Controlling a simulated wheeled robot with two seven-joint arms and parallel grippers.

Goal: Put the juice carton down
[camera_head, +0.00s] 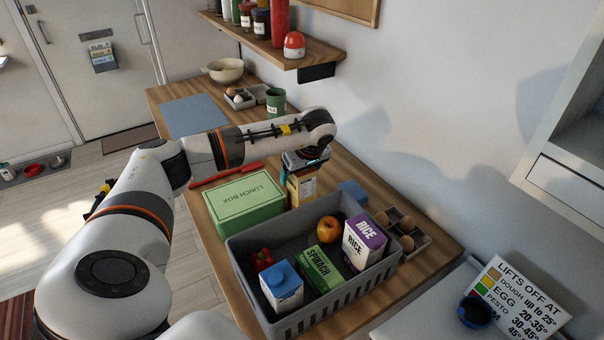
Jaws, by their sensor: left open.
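A yellow-orange carton (302,188), which looks like the juice carton, stands upright on the wooden counter (420,262) between the green lunch box and the grey crate. Its print is too small to read. My left gripper (306,163) is at the carton's top, pointing down, with its jaws open. The wrist hides part of the carton's top, so I cannot tell whether the fingers touch it. My right gripper is not in view.
The grey crate (244,272) holds a blue-capped carton, spinach box, rice box, apple and red pepper. The lunch box (245,202) stands left of the carton. An egg tray (416,238) lies right of the crate. A shelf (290,55) overhangs the counter's back.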

